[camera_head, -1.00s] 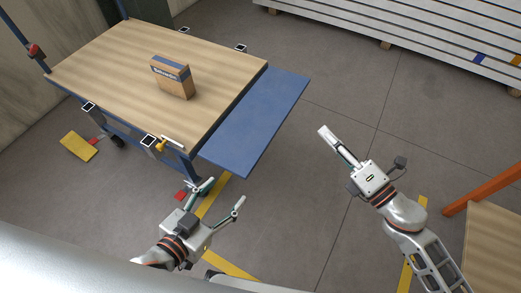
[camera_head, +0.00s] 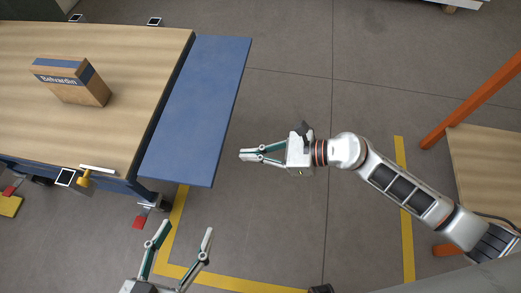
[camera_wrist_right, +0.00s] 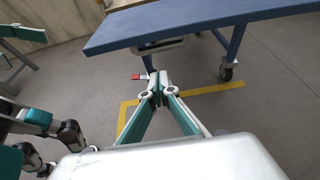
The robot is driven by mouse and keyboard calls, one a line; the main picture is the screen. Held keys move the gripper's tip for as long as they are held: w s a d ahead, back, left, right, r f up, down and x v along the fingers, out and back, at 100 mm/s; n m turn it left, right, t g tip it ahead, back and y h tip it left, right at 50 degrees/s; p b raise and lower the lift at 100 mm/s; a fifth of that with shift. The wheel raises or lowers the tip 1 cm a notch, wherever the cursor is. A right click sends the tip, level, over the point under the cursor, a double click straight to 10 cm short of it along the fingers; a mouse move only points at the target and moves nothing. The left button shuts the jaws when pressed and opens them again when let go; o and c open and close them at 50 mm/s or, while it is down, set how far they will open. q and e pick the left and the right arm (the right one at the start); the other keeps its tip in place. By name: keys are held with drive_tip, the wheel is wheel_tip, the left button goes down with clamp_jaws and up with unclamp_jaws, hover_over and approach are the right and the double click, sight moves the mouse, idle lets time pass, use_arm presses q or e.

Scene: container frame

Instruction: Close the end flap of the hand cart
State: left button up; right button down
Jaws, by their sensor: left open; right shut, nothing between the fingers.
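The hand cart has a wooden deck (camera_head: 120,120) and a blue end flap (camera_head: 200,105) that sticks out flat at its right end. The flap's edge also shows at the top of the right wrist view (camera_wrist_right: 185,22). My right gripper (camera_head: 243,155) is shut and empty, just right of the flap's outer edge, pointing at it with a small gap in the picture. Its closed fingertips also show in the right wrist view (camera_wrist_right: 159,78), below the flap's edge in the picture. My left gripper (camera_head: 183,238) is open and empty, below the flap's near corner in the head view.
A cardboard box (camera_head: 85,88) stands on the deck. A yellow handle (camera_head: 85,177) sits at the cart's near side. A wooden-topped table with orange legs (camera_head: 485,160) is at the right. Yellow floor tape (camera_head: 168,245) runs near the left gripper. The floor (camera_head: 320,90) beyond the flap is clear.

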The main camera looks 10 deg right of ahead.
use_arm(q)
drive_tip(key=shift+d, duration=0.2)
use_arm(e)
drive_tip(key=a, duration=0.1)
drive_tip(key=w+a+r, duration=0.1)
drive_tip(key=a+r, duration=0.1)
drive_tip(key=a, duration=0.1)
drive_tip(key=shift+w+r, duration=0.15)
